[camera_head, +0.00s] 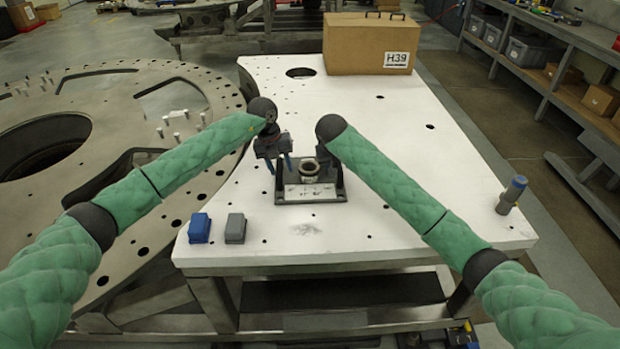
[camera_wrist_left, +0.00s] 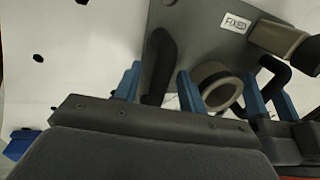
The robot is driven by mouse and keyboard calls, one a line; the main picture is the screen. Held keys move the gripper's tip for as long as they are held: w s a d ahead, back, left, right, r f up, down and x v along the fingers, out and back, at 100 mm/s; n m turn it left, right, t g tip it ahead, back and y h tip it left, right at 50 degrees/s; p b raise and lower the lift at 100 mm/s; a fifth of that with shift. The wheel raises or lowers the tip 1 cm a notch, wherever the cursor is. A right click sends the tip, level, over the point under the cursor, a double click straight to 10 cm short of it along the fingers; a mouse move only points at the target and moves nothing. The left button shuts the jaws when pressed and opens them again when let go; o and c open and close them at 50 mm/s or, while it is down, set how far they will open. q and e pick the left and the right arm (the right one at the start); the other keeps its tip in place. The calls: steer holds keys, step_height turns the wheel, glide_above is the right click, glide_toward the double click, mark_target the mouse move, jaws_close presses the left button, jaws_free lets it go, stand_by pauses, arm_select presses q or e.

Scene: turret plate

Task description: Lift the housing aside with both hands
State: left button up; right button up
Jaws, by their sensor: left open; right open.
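The item I take for the housing is a dark grey plate (camera_head: 283,200) with upright black handles and a short ring-topped cylinder (camera_head: 309,168), on the white table. In the left wrist view, the plate (camera_wrist_left: 204,45) carries a FIXED label, and the ring (camera_wrist_left: 217,88) sits between the handles. My left gripper (camera_head: 279,166) is open, its blue fingers on either side of the left handle (camera_wrist_left: 161,60). My right gripper (camera_wrist_left: 270,98) is open near the right handle (camera_wrist_left: 272,72); in the head view its wrist mostly hides it. Contact with the handles cannot be told.
A cardboard box (camera_head: 365,45) marked H39 stands at the table's back. A blue block (camera_head: 199,228) and a grey block (camera_head: 235,228) lie front left. A dark blue-topped cylinder (camera_head: 511,194) stands at the right corner.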

arm_select(q)
steer(key=shift+w+f, duration=0.35)
steer(key=shift+w, duration=0.1)
arm_select(e)
steer(key=shift+w+f, duration=0.35)
steer(key=shift+w, duration=0.1)
arm_select(q)
steer(key=shift+s+r, duration=0.9)
steer(key=shift+s, duration=0.3)
steer(key=shift+c, duration=0.2)
arm_select(e)
steer(key=shift+s+r, duration=0.85)
steer(key=shift+s, duration=0.3)
steer(key=shift+c, duration=0.2)
arm_select(q)
steer(key=shift+f, duration=0.15)
steer(key=c, duration=0.4)
arm_select(e)
steer(key=shift+d+f, duration=0.1)
steer(key=c, duration=0.4)
arm_select(q)
steer(key=shift+w+f, duration=0.4)
steer(key=shift+w, duration=0.1)
jaws_close()
arm_select(e)
steer(key=shift+w+f, duration=0.4)
steer(key=shift+w, duration=0.05)
jaws_close()
